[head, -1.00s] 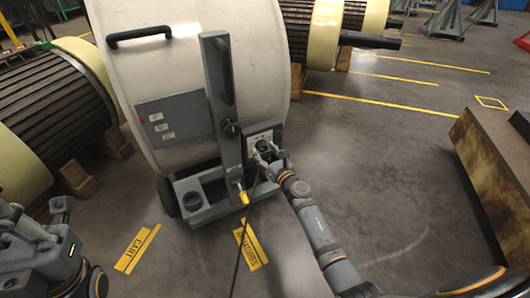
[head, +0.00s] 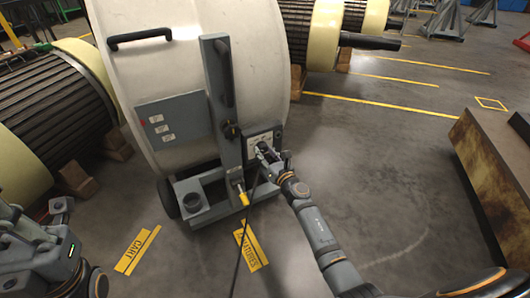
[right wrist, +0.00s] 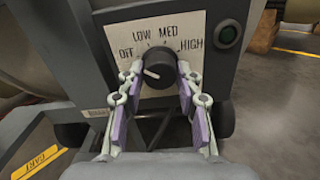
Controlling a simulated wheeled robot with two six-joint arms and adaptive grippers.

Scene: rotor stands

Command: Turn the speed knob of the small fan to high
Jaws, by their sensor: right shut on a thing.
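The fan is a large white drum-shaped housing (head: 180,80) on a grey wheeled frame. Its control box (head: 265,136) sits on the right side of the grey upright. In the right wrist view, the black speed knob (right wrist: 157,68) stands on a white label plate (right wrist: 128,47) marked OFF, LOW, MED and HIGH. The knob's white mark points left, toward the OFF side. My right gripper (head: 264,151) is shut on the knob, with a finger on each side in the right wrist view (right wrist: 157,80). My left gripper (head: 58,207) is at the left edge; its jaw state is unclear.
A black cable (head: 240,240) runs down from the frame past a yellow part. Large rotors (head: 45,100) on wooden blocks stand left and behind. A rusty block (head: 485,175) is at right. Floor between is clear.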

